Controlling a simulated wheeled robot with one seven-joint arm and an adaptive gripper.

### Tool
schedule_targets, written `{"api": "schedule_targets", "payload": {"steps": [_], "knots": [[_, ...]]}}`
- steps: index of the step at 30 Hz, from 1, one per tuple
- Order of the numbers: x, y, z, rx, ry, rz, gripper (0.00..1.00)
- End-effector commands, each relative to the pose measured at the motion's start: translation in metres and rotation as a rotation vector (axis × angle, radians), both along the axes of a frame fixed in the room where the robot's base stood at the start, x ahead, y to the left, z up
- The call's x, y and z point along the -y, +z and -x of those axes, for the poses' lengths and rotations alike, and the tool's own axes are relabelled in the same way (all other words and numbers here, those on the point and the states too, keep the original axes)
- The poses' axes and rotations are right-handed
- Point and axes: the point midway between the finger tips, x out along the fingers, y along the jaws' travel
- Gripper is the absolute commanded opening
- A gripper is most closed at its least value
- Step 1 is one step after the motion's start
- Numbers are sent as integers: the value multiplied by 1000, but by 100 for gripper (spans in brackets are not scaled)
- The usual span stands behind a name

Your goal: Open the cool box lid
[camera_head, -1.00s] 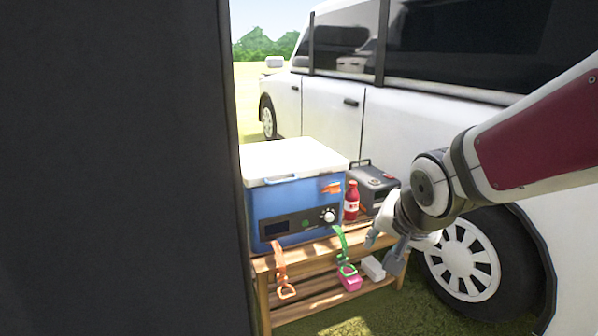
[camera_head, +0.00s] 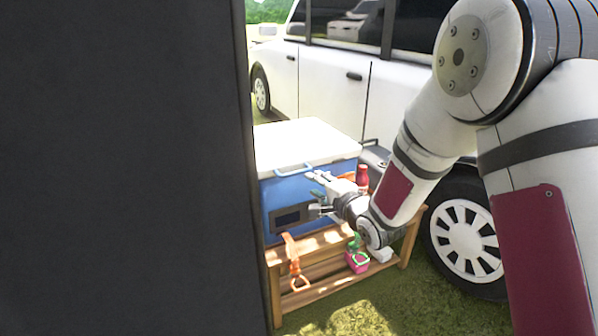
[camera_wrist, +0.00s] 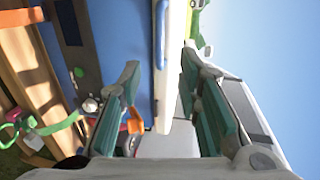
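The cool box (camera_head: 285,194) has a blue body and a white lid (camera_head: 305,143), which is shut. A light-blue handle (camera_head: 290,173) runs along the lid's front edge; it also shows in the wrist view (camera_wrist: 160,36). My gripper (camera_head: 313,192) is at the front of the box near its right side, just below the lid edge in the head view. In the wrist view my gripper (camera_wrist: 160,75) is open and empty, with the lid's edge (camera_wrist: 178,70) seen between its two fingers. I cannot tell whether either finger touches the box.
A red bottle (camera_head: 362,178) stands right of the box. A pink item (camera_head: 357,262) is on the lower shelf. A white car (camera_head: 330,85) is close behind. A dark panel (camera_head: 120,170) blocks the left.

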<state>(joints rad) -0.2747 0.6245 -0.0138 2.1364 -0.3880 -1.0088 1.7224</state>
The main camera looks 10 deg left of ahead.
Motion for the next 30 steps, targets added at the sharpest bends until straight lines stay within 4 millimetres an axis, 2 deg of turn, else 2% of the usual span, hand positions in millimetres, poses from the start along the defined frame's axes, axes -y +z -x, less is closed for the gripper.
{"api": "schedule_targets", "payload": {"steps": [12,18,24,30], "knots": [[-44,-19,-63,3,2,4,31],[-61,-25,-89,1,1,4,31],[-68,-27,-101,0,0,4,31],[-69,-26,-103,0,0,4,31]]}}
